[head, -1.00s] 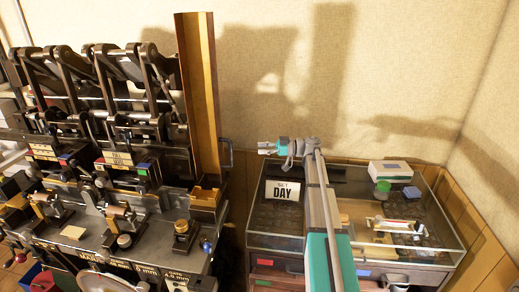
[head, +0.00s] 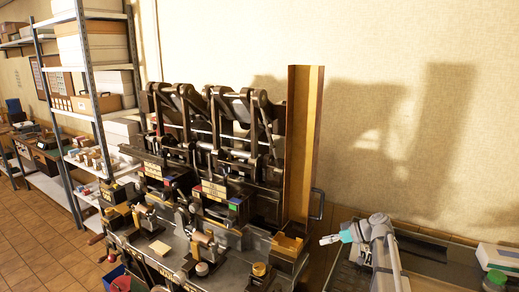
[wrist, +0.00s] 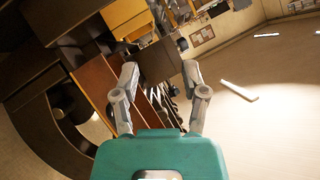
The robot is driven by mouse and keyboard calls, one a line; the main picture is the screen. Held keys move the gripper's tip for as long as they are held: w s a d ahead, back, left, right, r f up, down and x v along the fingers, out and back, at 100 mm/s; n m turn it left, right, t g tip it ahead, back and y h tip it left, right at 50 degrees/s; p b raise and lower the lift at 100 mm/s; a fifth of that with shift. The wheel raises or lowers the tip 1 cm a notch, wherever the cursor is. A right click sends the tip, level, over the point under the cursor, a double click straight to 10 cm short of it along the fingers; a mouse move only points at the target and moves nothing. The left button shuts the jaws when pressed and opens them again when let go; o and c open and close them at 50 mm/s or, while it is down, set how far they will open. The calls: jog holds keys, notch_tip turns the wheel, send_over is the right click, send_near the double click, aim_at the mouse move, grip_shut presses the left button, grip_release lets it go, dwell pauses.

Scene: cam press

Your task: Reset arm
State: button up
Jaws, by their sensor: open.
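My gripper (head: 330,239) is at the lower right of the head view, at the end of my arm, pointing left toward the tall brass-coloured upright of the press. In the wrist view my gripper (wrist: 160,85) has its two fingers spread apart, with nothing between them. The cam press (head: 215,150) stands left of my gripper in the head view, with several dark levers on top. The wrist view is strongly tilted, and its dark and brown shapes beyond the fingers are hard to name.
A glass-topped cabinet (head: 345,275) lies under my arm, with a green-lidded jar (head: 495,280) and a white box (head: 497,258) at right. A metal shelf rack (head: 98,120) with boxes stands at far left. Tiled floor (head: 40,250) is open at lower left.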

jog(key=s+a+f+m+g+h+b, duration=0.1)
jog(key=s+a+f+m+h, duration=0.2)
jog(key=s+f+h, duration=0.3)
jog(key=s+a+f+m+g+h+b, duration=0.1)
jog(key=s+f+m+h, duration=0.5)
jog(key=s, duration=0.8)
notch_tip(320, 180, down, 2)
jog(key=shift+s+a+m+g+b, duration=0.35)
jog(key=shift+a+b, duration=0.3)
jog(key=shift+a, duration=0.45)
